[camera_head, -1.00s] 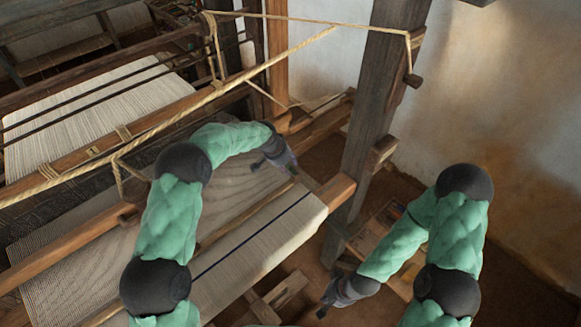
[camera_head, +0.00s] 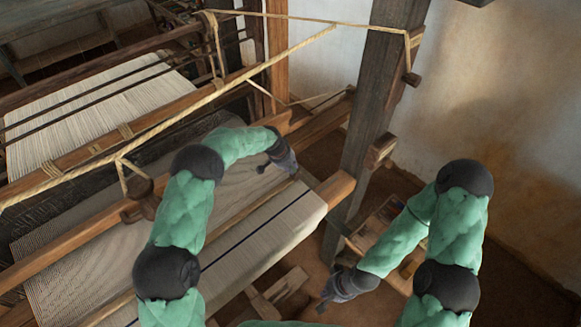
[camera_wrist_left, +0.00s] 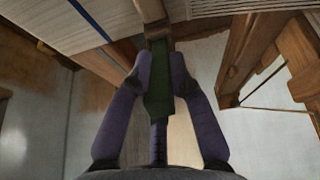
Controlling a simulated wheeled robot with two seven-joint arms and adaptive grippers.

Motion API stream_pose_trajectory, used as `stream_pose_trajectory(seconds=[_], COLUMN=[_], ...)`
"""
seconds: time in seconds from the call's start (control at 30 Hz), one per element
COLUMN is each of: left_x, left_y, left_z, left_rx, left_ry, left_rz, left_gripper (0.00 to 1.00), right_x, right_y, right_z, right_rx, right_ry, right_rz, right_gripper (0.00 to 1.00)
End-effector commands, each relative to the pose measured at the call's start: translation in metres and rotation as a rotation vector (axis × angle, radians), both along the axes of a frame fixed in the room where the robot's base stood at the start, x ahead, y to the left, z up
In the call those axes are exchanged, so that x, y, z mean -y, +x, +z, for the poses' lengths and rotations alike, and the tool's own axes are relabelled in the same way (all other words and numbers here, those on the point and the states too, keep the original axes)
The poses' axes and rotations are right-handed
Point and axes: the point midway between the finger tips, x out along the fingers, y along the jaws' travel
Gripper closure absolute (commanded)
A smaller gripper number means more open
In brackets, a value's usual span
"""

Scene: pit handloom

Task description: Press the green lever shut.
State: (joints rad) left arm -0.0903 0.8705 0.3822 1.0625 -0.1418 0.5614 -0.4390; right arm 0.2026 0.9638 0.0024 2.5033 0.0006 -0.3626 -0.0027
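The green lever (camera_wrist_left: 157,80) shows in the left wrist view as a dark green bar running from a wooden block (camera_wrist_left: 157,32) down between my fingers. My left gripper (camera_wrist_left: 161,65) has its two purple fingers drawn in, one on each side of the lever, and they look closed on it. In the head view my left gripper (camera_head: 294,172) is at the right end of the cloth, by the front wooden beam; the lever is hard to make out there. My right gripper (camera_head: 323,303) hangs low, away from the loom, too small to read its opening.
The striped cloth (camera_head: 262,235) lies beside my left gripper. A thick dark post (camera_head: 372,130) stands to its right. Ropes (camera_head: 235,85) cross above the loom. A low wooden frame (camera_head: 385,225) is by my right arm. Bare floor (camera_head: 510,270) lies at right.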

Motion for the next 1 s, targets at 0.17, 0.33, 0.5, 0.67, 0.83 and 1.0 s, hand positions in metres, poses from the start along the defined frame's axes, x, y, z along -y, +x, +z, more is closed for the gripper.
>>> stream_pose_trajectory(seconds=[0.17, 0.33, 0.5, 0.67, 0.83, 1.0], left_x=[0.0, -0.001, -0.002, -0.003, -0.005, -0.006], left_y=[-0.001, -0.002, -0.003, -0.004, -0.006, -0.008], left_z=[-0.001, -0.003, -0.006, -0.008, -0.011, -0.013], left_rx=[0.0, 0.009, 0.03, 0.059, 0.092, 0.121], left_ry=[-0.001, -0.01, -0.032, -0.061, -0.094, -0.126], left_rz=[0.0, 0.0, 0.0, -0.001, -0.001, 0.0], left_gripper=[1.0, 1.0, 1.0, 1.0, 1.0, 1.0], right_x=[0.0, 0.0, 0.0, 0.0, 0.0, 0.0], right_y=[0.0, 0.0, 0.0, 0.0, 0.0, 0.0], right_z=[-0.001, -0.008, -0.022, -0.039, -0.061, -0.083], right_rx=[0.0, 0.0, 0.0, 0.0, 0.0, 0.0], right_ry=[0.0, 0.0, 0.0, 0.0, 0.0, 0.0], right_rz=[0.0, 0.0, 0.0, 0.0, 0.0, 0.0], right_gripper=[1.0, 1.0, 1.0, 1.0, 1.0, 1.0])
